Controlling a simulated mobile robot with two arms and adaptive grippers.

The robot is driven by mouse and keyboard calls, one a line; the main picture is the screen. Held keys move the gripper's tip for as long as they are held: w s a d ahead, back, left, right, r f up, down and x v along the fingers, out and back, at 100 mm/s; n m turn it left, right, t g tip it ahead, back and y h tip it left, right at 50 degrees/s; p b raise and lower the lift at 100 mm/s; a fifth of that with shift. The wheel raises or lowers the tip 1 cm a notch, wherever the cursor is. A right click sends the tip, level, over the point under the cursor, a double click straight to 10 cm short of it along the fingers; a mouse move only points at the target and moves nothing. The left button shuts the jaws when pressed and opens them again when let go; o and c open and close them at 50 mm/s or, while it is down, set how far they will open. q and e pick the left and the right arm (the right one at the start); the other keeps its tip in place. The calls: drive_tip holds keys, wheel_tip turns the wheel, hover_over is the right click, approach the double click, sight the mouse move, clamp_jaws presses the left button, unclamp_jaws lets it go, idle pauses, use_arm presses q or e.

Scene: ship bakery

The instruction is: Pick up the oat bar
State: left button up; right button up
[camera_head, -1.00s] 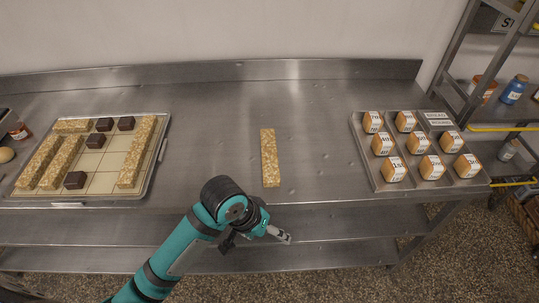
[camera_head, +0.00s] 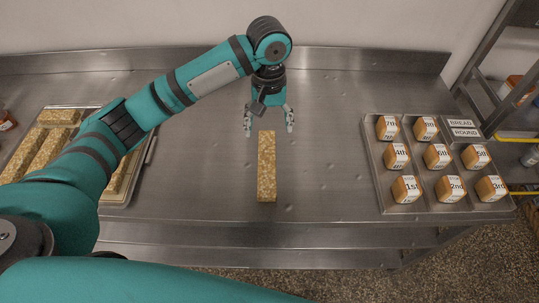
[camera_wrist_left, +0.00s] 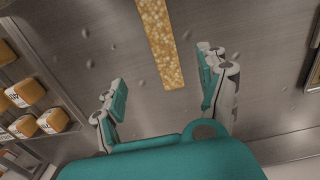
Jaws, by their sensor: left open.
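The oat bar (camera_head: 267,170) is a long, pale golden slab lying on the bare metal table, pointing away from me. My left gripper (camera_head: 268,126) is open and points down over the bar's far end, its two fingers apart on either side of it. Nothing is between the fingers that I can see as gripped. In the left wrist view the oat bar (camera_wrist_left: 158,42) runs from the top edge down to between the open fingers (camera_wrist_left: 164,92), nearer the right finger. My right gripper is not in view.
A tray with more oat bars (camera_head: 47,150) stands at the left, partly behind my left arm. A metal tray (camera_head: 378,175) of numbered bread blocks stands at the right. A raised ledge (camera_head: 350,62) runs along the table's back. The table around the bar is clear.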

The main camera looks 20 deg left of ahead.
sight(267, 161)
use_arm(q)
drive_tip(key=f, duration=0.3)
drive_tip(key=s+f+p, duration=0.1)
drive_tip(key=f, duration=0.1)
drive_tip(key=shift+f, duration=0.35)
drive_tip(key=f, duration=0.3)
drive_tip(key=shift+w, duration=0.4)
drive_tip(key=shift+f, duration=0.5)
drive_tip(key=shift+s+f+p, duration=0.15)
drive_tip(key=shift+f+p, duration=0.15)
drive_tip(key=shift+p, duration=0.05)
drive_tip(key=f, duration=0.3)
drive_tip(key=f+p, duration=0.1)
drive_tip(key=shift+a+f, duration=0.2)
drive_tip(key=shift+a, duration=0.05)
drive_tip(key=shift+f, duration=0.1)
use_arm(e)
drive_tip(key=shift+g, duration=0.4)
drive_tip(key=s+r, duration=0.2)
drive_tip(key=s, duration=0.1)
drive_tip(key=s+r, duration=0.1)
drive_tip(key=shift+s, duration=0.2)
